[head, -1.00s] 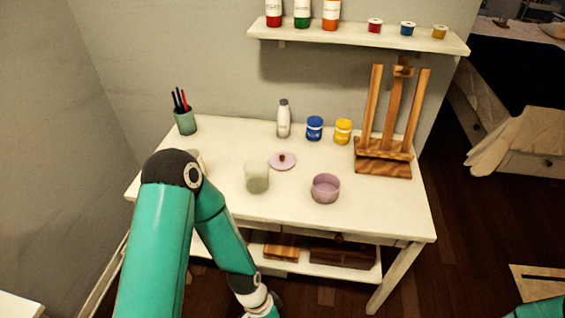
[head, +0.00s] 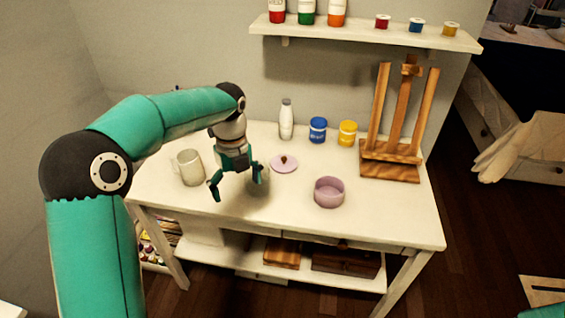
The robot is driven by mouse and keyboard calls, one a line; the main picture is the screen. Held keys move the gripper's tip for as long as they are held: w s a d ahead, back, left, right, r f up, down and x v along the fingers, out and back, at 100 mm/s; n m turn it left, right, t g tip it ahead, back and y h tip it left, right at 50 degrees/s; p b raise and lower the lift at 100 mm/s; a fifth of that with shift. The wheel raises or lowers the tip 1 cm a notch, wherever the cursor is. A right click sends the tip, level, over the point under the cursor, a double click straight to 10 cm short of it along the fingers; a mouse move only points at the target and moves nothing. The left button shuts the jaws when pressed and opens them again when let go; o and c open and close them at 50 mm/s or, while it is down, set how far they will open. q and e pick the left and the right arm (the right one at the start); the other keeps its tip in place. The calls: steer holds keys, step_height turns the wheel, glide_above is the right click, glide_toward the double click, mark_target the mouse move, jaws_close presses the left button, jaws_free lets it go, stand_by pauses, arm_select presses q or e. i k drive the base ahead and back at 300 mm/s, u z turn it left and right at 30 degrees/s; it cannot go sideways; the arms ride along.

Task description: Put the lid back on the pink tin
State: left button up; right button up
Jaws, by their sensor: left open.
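The pink tin (head: 329,193) stands open on the white table, right of centre near the front. Its pink lid (head: 284,165) with a dark knob lies flat on the table, behind and left of the tin. My left gripper (head: 237,188) is open and empty, pointing down above the table, left of the lid and tin. My right gripper is not in view; only a bit of teal shows at the lower right corner.
A white mug (head: 189,168) stands left of my left gripper. A bottle (head: 286,120), a blue jar (head: 317,130) and a yellow jar (head: 347,133) stand behind the lid. A wooden easel (head: 391,160) stands at the right. The table front right (head: 390,215) is clear.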

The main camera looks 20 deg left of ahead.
mark_target(327, 202)
steer(key=i, duration=0.9)
steer(key=z, duration=0.05)
